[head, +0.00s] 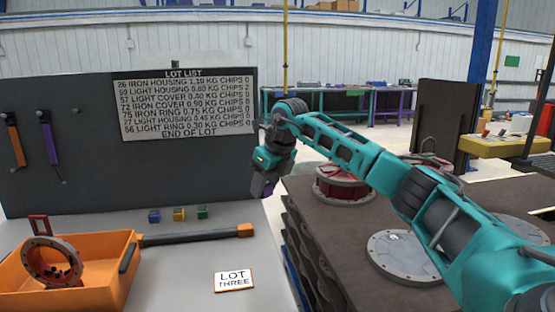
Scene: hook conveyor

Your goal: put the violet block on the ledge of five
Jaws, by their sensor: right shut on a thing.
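My right gripper (265,187) hangs down at the end of the teal arm, near the right edge of the grey bench. It is shut on a small violet block (268,189), of which only a little shows between the dark fingers. The block is held in the air, clear of the bench top as far as I can see. I cannot pick out any ledge marked five in this view. My left gripper is not in view.
Blue (154,216), yellow (179,214) and green (202,212) blocks stand on the bench (185,265). An orange tray (75,296), a long dark bar (195,236) and a LOT THREE card (234,281) are nearby. A dark table with round housings (345,184) stands right.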

